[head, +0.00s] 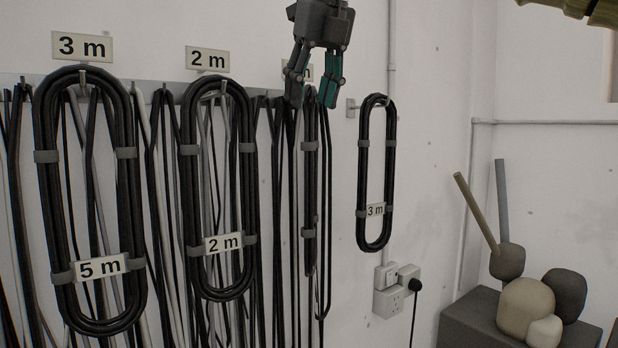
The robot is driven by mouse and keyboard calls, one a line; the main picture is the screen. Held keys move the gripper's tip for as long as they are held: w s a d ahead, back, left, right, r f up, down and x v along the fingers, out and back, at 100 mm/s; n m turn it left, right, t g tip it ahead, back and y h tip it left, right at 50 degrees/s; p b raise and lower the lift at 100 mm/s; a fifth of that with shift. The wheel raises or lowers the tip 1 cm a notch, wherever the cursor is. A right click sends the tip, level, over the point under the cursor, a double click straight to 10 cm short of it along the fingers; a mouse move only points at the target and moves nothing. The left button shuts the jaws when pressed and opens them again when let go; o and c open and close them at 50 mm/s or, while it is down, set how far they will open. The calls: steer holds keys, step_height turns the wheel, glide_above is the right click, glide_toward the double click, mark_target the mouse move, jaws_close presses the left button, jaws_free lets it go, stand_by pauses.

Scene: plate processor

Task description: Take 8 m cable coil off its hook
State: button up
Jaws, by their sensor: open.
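No tag reading 8 m shows. A black coil (311,200) hangs below the gripper, seen nearly edge-on, and its tag is not visible. A wall sign above it is mostly covered by my fingers; only an "m" shows. I cannot tell whether this is the 8 m coil. Its hook is hidden behind the gripper. I cannot tell if the fingers touch the coil.
A coil tagged 5 m (117,230) hangs under a 3 m sign (82,47). A coil tagged 2 m (186,180) hangs under a 2 m sign (207,59). A coil tagged 3 m (363,165) hangs alone at right. Loose cables hang behind. A socket (388,300) sits below right.

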mark_target(313, 108)
steer(key=w+f, duration=0.2)
steer(key=w, duration=0.1)
steer(key=shift+d+f, duration=0.15)
steer(key=shift+d, duration=0.05)
steer(key=shift+s+d+f+p, duration=0.2)
steer(key=shift+s+f+p, duration=0.05)
steer(key=shift+f+p, duration=0.15)
steer(key=x, duration=0.2)
steer(key=p+x, duration=0.1)
steer(key=x, duration=0.1)
steer(key=shift+w+a, duration=0.15)
steer(key=shift+a, duration=0.25)
steer(key=shift+d+f, duration=0.15)
steer(key=shift+f, duration=0.05)
steer(key=shift+s+r, duration=0.1)
steer(key=shift+s, duration=0.1)
steer(key=shift+c, duration=0.7)
steer(key=shift+w+a, duration=0.1)
steer(key=shift+a, duration=0.1)
steer(key=c, duration=0.6)
steer(key=shift+d, duration=0.1)
jaws_close()
steer(key=shift+d, duration=0.1)
